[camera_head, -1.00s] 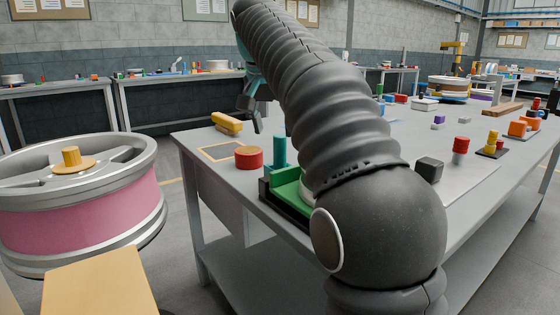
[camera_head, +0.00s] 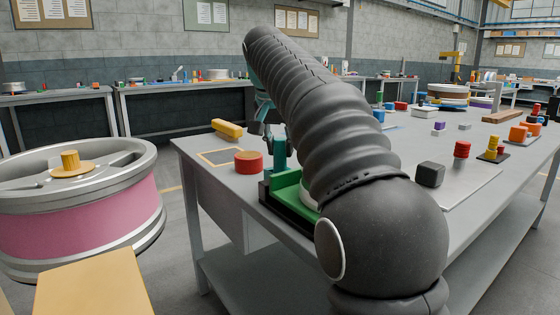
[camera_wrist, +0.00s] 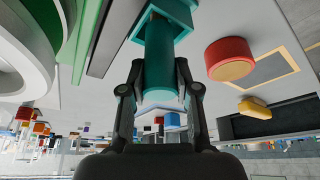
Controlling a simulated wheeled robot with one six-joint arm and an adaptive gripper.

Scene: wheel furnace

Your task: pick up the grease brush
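A teal upright piece with a round post and a square base stands on the workbench (camera_head: 190,150); its post (camera_wrist: 159,62) shows in the wrist view. I cannot tell for sure that it is the grease brush. My gripper (camera_wrist: 159,75) has one finger on each side of this post. The fingers are very close to it, and I cannot tell whether they touch. In the head view my arm hides part of the gripper. A yellow block (camera_head: 227,129) lies farther back on the bench, apart from the gripper.
A red round piece (camera_head: 249,161) stands just left of the post; it also shows in the wrist view (camera_wrist: 229,60). A green fixture (camera_head: 289,188) sits just in front. A large pink-banded wheel (camera_head: 80,215) stands left of the bench. A dark block (camera_head: 430,174) is at right.

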